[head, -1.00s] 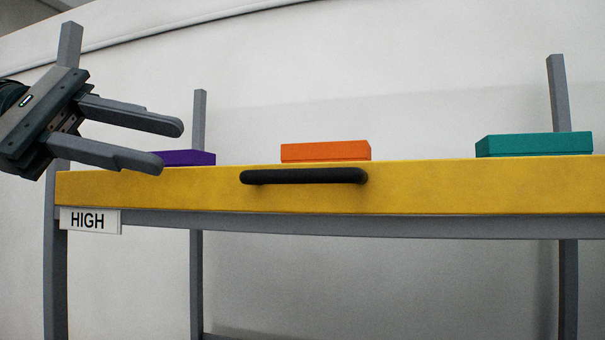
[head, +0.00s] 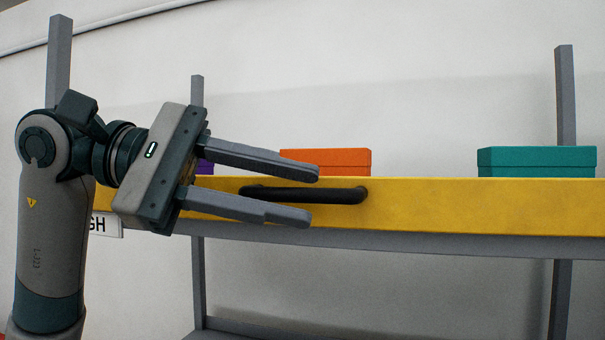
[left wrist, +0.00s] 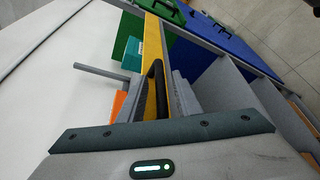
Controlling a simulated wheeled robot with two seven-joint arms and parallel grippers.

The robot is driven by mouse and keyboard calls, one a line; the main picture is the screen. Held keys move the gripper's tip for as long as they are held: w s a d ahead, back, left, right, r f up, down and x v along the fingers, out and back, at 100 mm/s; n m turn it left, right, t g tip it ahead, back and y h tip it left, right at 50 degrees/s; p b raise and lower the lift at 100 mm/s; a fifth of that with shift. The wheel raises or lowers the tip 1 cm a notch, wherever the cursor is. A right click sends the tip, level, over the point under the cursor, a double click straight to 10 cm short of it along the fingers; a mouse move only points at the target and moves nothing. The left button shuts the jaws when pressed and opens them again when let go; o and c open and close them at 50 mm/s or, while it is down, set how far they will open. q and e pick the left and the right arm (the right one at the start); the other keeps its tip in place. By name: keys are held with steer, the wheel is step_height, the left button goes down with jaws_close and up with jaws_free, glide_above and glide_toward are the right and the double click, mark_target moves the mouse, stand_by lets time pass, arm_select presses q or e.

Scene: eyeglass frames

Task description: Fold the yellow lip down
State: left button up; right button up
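The yellow lip (head: 450,205) stands upright along the front edge of the high shelf. A black bar handle (head: 345,196) is fixed to its front face. My left gripper (head: 300,194) is open, and in the head view its fingers overlap the left part of the handle, one above and one below it. In the left wrist view the yellow lip (left wrist: 152,45) and the handle (left wrist: 154,85) show beyond the gripper body, with the handle by the fingers (left wrist: 165,98). I cannot tell whether the fingers touch the handle. My right gripper is not in view.
On the shelf behind the lip are an orange box (head: 325,161), a teal box (head: 536,161) and a mostly hidden purple box (head: 204,167). Grey posts (head: 565,100) rise at the shelf's corners. A partly covered label (head: 108,225) hangs at the left.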

arm_select(q)
steer(key=shift+p+x, duration=0.3)
steer(key=shift+x, duration=0.8)
steer(key=shift+a, duration=0.1)
steer(key=shift+c, duration=0.3)
jaws_close()
